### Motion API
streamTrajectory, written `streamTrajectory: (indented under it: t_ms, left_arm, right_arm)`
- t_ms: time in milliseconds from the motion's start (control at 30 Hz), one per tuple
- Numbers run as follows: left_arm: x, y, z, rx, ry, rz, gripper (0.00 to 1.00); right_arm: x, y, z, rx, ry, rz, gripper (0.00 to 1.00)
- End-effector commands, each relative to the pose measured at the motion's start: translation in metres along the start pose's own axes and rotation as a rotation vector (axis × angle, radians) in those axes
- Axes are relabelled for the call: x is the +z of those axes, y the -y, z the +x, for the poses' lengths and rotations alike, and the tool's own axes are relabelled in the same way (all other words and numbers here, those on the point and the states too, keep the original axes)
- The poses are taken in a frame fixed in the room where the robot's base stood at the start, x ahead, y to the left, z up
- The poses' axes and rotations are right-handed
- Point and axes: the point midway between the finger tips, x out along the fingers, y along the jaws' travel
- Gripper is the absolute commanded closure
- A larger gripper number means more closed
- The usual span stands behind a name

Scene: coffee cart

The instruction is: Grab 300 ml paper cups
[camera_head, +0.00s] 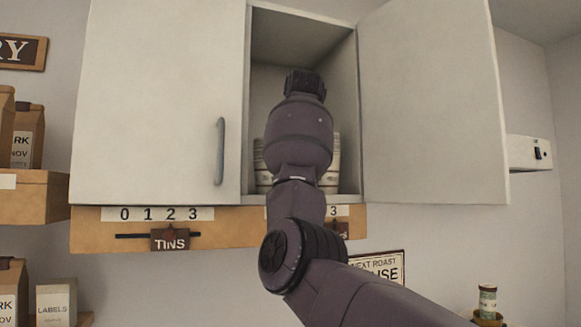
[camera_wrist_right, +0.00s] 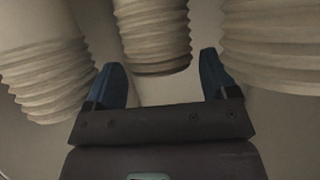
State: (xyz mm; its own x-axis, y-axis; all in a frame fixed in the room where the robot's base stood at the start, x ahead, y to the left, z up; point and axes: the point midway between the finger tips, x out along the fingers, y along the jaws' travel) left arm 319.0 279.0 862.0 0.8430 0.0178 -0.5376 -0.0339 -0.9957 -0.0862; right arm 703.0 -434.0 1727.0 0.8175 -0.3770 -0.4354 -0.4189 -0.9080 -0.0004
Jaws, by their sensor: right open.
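Stacks of paper cups stand inside the open half of the wall cabinet; in the head view the left stack (camera_head: 262,165) and the right stack (camera_head: 333,160) show on either side of my arm. In the right wrist view there is a left stack (camera_wrist_right: 42,65), a middle stack (camera_wrist_right: 153,35) and a right stack (camera_wrist_right: 272,45), with ribbed, stacked rims. My right gripper (camera_wrist_right: 165,80) is open, and its blue fingers point toward the middle stack with nothing visible between them. My arm hides much of the cups in the head view. Cup sizes cannot be read. My left gripper is not in view.
The right cabinet door (camera_head: 430,100) stands open and the left door (camera_head: 155,100) is shut. A wooden rail (camera_head: 230,225) with number labels and a TINS tag runs below. Shelves with bags (camera_head: 28,135) are at the left. A small jar (camera_head: 487,302) is at the lower right.

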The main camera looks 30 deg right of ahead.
Motion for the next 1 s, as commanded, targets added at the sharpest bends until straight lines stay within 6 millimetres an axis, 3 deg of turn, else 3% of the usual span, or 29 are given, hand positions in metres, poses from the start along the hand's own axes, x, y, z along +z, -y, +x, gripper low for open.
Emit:
streamTrajectory:
  t_ms: [167, 433, 767, 1000]
  left_arm:
    - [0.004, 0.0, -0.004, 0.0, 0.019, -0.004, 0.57]
    - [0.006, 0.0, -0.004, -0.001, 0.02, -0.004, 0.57]
    - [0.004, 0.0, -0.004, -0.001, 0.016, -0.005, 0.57]
    - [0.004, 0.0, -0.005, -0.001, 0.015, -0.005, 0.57]
  right_arm:
    - [0.0, 0.001, 0.016, 0.0, 0.001, -0.001, 0.2]
    - [0.001, 0.0, 0.018, 0.0, 0.0, 0.0, 0.22]
    - [0.0, 0.0, 0.017, 0.0, 0.0, 0.0, 0.73]
    - [0.0, 0.0, 0.017, 0.0, -0.002, 0.0, 0.75]
